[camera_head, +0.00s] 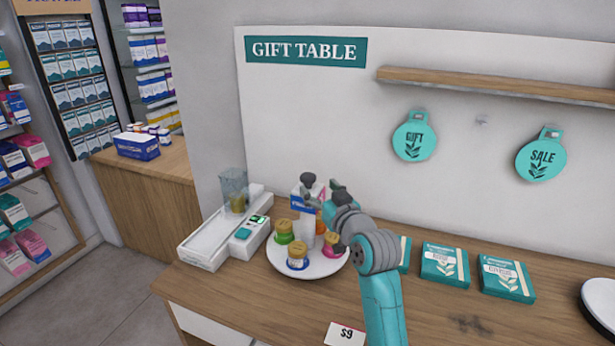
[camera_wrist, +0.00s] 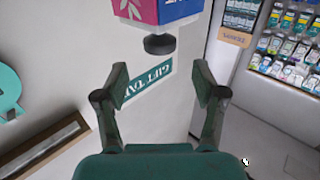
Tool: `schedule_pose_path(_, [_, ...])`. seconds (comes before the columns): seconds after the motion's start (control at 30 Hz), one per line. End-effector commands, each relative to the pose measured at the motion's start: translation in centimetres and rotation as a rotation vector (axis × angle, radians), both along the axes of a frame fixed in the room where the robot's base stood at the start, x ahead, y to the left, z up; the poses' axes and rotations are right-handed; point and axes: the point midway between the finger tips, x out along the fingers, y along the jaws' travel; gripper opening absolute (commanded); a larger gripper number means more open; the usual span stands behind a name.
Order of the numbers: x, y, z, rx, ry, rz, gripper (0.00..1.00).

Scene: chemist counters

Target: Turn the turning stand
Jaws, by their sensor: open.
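The turning stand is a white round plate (camera_head: 295,270) on the wooden counter. Several jars with gold or orange lids stand around its white centre post (camera_head: 308,222). A box with blue, white and pink faces (camera_head: 300,203) sits on the post, with a dark knob (camera_head: 308,179) on top. My gripper (camera_head: 326,190) is open and empty, just right of the knob; my arm hides part of the stand's right side. In the upside-down wrist view the knob (camera_wrist: 160,44) lies beyond my open fingertips, roughly between their lines, apart from both.
A white scale-like unit (camera_head: 222,238) with a clear beaker (camera_head: 234,188) stands close left of the plate. Teal boxes (camera_head: 445,264) lie to the right, and a $9 card (camera_head: 344,335) is in front. A wooden shelf (camera_head: 490,85) juts from the wall above.

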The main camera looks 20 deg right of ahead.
Motion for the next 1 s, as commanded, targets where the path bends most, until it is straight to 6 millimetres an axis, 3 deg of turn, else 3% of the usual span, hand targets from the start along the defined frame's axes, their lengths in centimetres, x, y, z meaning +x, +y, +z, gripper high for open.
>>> schedule_pose_path(0.2, [4.0, 0.7, 0.0, -0.001, 0.001, 0.0, 0.7])
schedule_pose_path(0.4, [6.4, 1.0, 0.0, -0.001, 0.001, 0.0, 0.7])
schedule_pose_path(0.83, [7.3, 1.2, -0.1, 0.0, 0.001, 0.0, 0.7])
schedule_pose_path(0.87, [7.3, 1.2, -0.1, 0.0, 0.001, 0.0, 0.67])
schedule_pose_path(1.0, [7.3, 1.2, -0.1, 0.0, 0.001, 0.0, 0.32])
